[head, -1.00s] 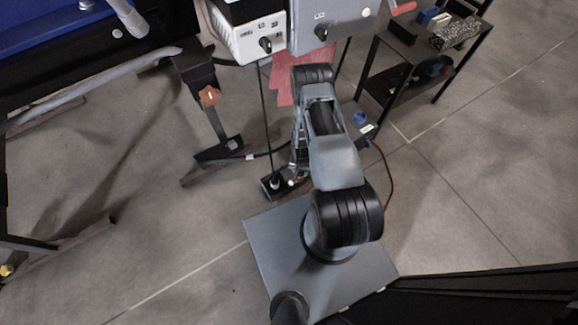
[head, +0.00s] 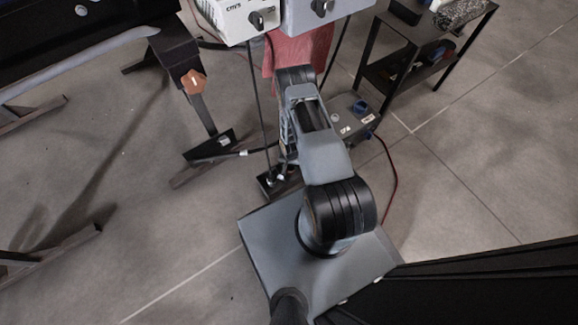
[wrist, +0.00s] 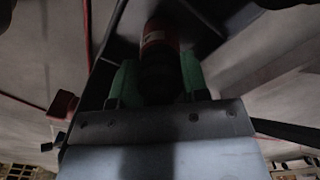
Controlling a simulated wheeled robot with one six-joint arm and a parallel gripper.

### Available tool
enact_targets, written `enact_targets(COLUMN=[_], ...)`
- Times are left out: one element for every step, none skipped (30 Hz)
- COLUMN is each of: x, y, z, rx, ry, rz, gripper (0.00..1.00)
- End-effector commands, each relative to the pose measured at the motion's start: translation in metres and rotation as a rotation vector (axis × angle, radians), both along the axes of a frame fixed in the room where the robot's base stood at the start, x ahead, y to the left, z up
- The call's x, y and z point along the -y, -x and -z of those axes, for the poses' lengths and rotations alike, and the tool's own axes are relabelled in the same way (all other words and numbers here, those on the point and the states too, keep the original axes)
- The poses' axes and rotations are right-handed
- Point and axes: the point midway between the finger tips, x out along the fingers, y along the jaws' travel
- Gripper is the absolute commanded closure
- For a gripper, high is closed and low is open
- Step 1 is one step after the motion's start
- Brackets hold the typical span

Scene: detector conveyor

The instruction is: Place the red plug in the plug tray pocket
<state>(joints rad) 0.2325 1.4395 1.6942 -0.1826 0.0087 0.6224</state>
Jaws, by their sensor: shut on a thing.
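The red plug (wrist: 158,38) shows in the wrist view as a red cylinder with a pale mark and a dark lower body. My gripper (wrist: 160,76) has green fingers on both sides of the plug's dark body and is shut on it. In the head view my arm stretches up the picture over the floor, and its own links hide the gripper and the plug. I cannot make out the plug tray or its pocket in either view.
Two boxes with black knobs, one white (head: 240,20) and one grey (head: 318,10), stand at the top. A red cloth (head: 305,50) hangs below them. A black shelf (head: 425,55) stands right, a grey floor box (head: 350,122) nearer. An orange-knobbed leg (head: 194,82) stands left.

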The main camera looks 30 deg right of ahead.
Motion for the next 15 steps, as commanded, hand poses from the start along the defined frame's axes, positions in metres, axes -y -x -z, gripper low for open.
enact_targets(x=[0.0012,0.0013,0.0014,0.0015,0.0014,0.0013,0.0012,0.0012,0.0011,0.0005,0.0003,0.0002,0.0002,0.0002,0.0002], y=[-0.0003,-0.0002,-0.0003,-0.0002,-0.0003,-0.0002,-0.0003,-0.0003,-0.0003,-0.0003,-0.0004,-0.0004,-0.0004,-0.0004,-0.0004], z=[0.0009,0.0006,0.0001,-0.0002,-0.0003,-0.0003,-0.0004,-0.0003,0.0003,0.0011,0.0021,0.0036,0.0035,0.0025,0.0023], rx=[0.001,0.001,0.001,0.001,0.001,0.001,0.001,0.001,0.001,0.001,0.001,0.001,0.001,0.001,0.001], ry=[0.001,0.001,0.000,0.001,0.000,0.000,0.000,0.000,0.000,0.000,0.000,0.000,0.000,0.000,0.000], rz=[0.002,0.003,0.003,0.003,0.003,0.003,0.003,0.003,0.002,0.002,0.001,0.001,0.001,0.001,0.001], gripper=[0.86,0.86,0.86,0.86,0.86,0.86,0.86,0.86,0.86,0.86,0.86,0.86,0.58,0.55,0.51])
